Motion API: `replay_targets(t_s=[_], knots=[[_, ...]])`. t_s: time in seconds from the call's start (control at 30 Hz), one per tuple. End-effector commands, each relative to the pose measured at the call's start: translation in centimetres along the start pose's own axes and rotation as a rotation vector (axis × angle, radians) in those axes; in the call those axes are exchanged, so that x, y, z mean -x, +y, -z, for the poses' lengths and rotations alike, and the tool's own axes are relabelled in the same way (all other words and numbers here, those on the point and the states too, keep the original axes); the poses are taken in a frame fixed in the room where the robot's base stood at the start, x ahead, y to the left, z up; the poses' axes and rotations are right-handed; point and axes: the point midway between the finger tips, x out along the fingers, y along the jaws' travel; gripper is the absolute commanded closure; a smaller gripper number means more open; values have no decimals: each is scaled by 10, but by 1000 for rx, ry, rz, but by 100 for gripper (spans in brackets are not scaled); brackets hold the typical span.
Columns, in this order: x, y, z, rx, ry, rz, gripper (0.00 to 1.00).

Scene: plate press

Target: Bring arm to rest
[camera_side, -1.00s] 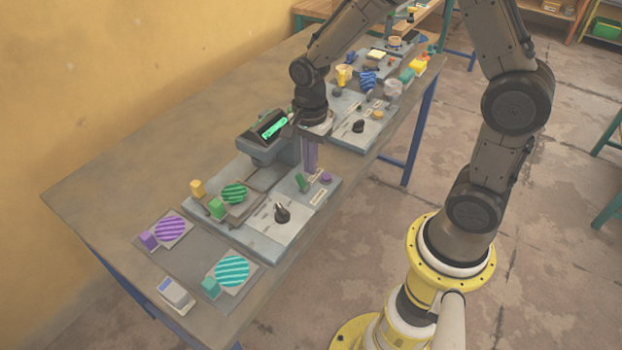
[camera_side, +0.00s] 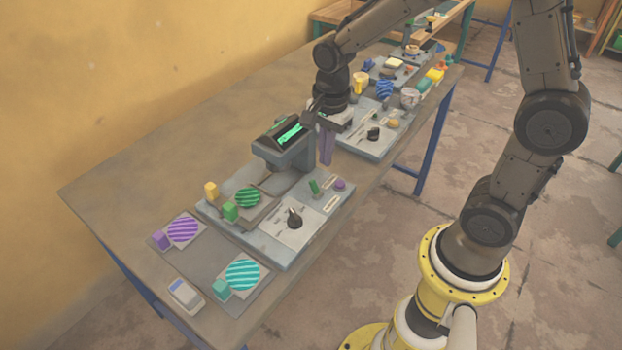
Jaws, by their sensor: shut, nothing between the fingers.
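My gripper (camera_side: 326,158) hangs pointing down from my arm, with its purple fingers together and nothing between them. It is above the right end of the near press station, just right of the grey press head (camera_side: 285,143) with its lit green display. The press base (camera_side: 270,245) carries a black knob (camera_side: 294,217), a green lever (camera_side: 314,186) and a purple button (camera_side: 339,184). A green striped disc (camera_side: 247,197) lies on a plate on the base, with a green block (camera_side: 230,211) beside it. Whether the fingertips touch anything is hard to tell.
A purple striped disc (camera_side: 183,229) and a teal striped disc (camera_side: 242,274) lie at the table's near end, each with a block. A second station (camera_side: 365,143) with small items stands farther back. The table's left side (camera_side: 150,175) is clear.

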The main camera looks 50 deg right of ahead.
Motion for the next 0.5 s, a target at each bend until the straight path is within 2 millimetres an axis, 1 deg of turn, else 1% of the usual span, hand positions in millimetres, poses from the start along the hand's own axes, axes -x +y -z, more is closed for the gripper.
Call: replay_targets(t_s=[0.03, 0.07, 0.13, 0.2, 0.27, 0.3, 0.37, 0.4, 0.5], knots=[[17, -2, -1, 3, 2, 48, 100], [27, -1, -1, 4, 2, 76, 100], [55, 5, -3, 21, 5, 149, 100], [83, 19, -5, 96, 15, 222, 100], [103, 34, -6, 195, 32, 277, 100], [115, 46, -7, 273, 48, 312, 100], [130, 65, -8, 404, 79, 360, 100], [138, 78, -9, 499, 104, 388, 100], [148, 107, -10, 733, 171, 431, 100]])
